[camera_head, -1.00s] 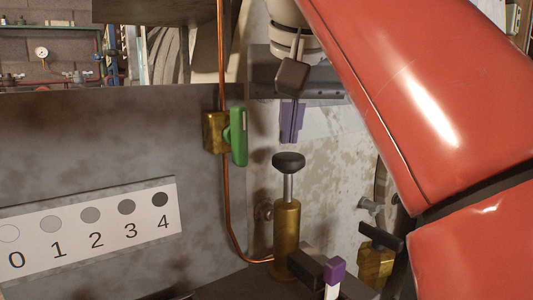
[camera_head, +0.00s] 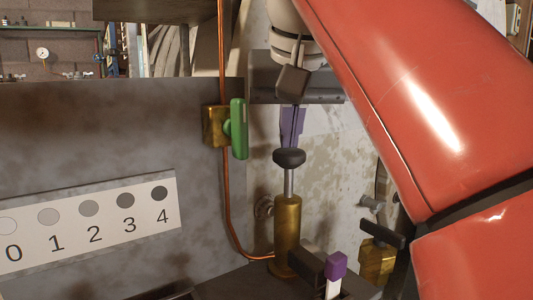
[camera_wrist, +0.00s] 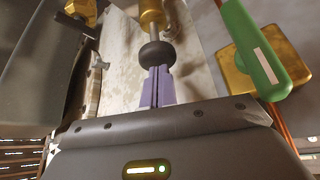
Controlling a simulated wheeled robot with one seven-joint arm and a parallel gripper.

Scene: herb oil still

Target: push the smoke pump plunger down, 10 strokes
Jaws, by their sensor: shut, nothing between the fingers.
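The smoke pump is an upright brass cylinder (camera_head: 287,225) with a steel rod (camera_head: 289,182) and a black knob (camera_head: 289,158) on top; the rod stands well out of the cylinder. In the wrist view the knob (camera_wrist: 156,54) is just beyond the fingertips. My gripper (camera_head: 290,146) has purple fingers, pointing down and closed together with nothing between them. The fingertips are right above the knob, touching or almost touching it; I cannot tell which. In the wrist view my gripper (camera_wrist: 158,70) overlaps the knob's near edge.
A brass valve with a green handle (camera_head: 238,128) is on a copper pipe left of the pump. A scale plate (camera_head: 90,223) marked 0 to 4 is at left. A purple-topped switch (camera_head: 336,264) and a brass valve with a dark handle (camera_head: 376,262) stand at the right.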

